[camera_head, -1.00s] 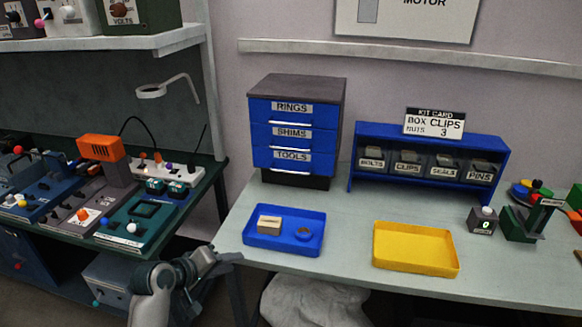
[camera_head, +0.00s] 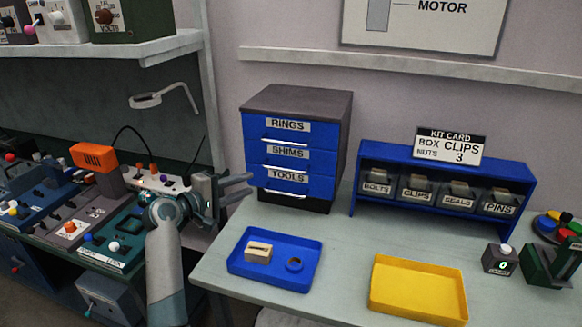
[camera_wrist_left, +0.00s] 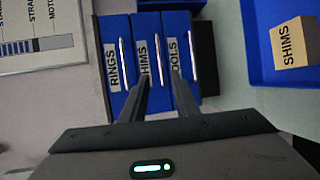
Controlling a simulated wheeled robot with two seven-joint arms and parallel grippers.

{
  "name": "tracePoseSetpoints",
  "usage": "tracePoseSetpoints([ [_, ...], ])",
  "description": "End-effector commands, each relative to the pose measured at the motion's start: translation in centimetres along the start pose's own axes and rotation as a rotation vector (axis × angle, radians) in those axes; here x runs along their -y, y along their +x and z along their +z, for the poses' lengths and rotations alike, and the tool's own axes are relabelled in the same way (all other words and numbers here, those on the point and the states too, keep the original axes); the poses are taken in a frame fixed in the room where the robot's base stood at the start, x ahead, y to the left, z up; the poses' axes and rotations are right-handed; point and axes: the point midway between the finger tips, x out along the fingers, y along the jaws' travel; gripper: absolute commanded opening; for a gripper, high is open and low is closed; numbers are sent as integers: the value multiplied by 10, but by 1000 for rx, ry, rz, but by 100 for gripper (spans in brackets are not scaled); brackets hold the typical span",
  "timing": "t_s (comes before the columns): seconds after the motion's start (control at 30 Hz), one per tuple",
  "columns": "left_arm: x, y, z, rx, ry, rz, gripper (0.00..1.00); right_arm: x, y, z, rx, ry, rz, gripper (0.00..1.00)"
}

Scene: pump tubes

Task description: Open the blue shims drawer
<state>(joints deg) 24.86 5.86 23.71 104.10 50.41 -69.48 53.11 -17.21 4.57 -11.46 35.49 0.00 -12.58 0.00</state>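The blue SHIMS drawer (camera_head: 322,161) is the middle of three drawers in a small cabinet (camera_head: 300,98). It looks shut, with a pale bar handle (camera_head: 285,168) along its lower edge. In the left wrist view the SHIMS drawer (camera_wrist_left: 147,28) appears turned sideways, with its handle (camera_wrist_left: 159,62) upright. My left gripper (camera_head: 250,184) is to the left of the cabinet front, fingers pointing towards it. In the left wrist view its two fingers (camera_wrist_left: 160,84) are apart and empty, overlapping the SHIMS drawer's lower picture area; contact cannot be told. My right gripper is not in view.
The RINGS drawer (camera_head: 257,124) is above and the TOOLS drawer (camera_head: 322,186) below, both shut. A blue tray (camera_head: 275,283) with a wooden block and a ring lies in front. A yellow tray (camera_head: 418,290) and a bin rack (camera_head: 530,190) are to the right.

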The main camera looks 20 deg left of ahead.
Motion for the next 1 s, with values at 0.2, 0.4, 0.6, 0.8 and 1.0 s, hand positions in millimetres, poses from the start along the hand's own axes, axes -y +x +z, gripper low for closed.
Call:
tracePoseSetpoints([
  [0.2,0,0,0,0,0,0,28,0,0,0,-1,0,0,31],
  [0.4,0,2,0,1,-1,0,28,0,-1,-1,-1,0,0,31],
  [0.6,-2,16,0,2,-2,0,28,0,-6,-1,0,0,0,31],
  [0.8,-3,44,1,2,-3,0,28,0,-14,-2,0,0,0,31],
  [1.0,-2,78,1,3,-3,-1,28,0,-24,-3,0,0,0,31],
])
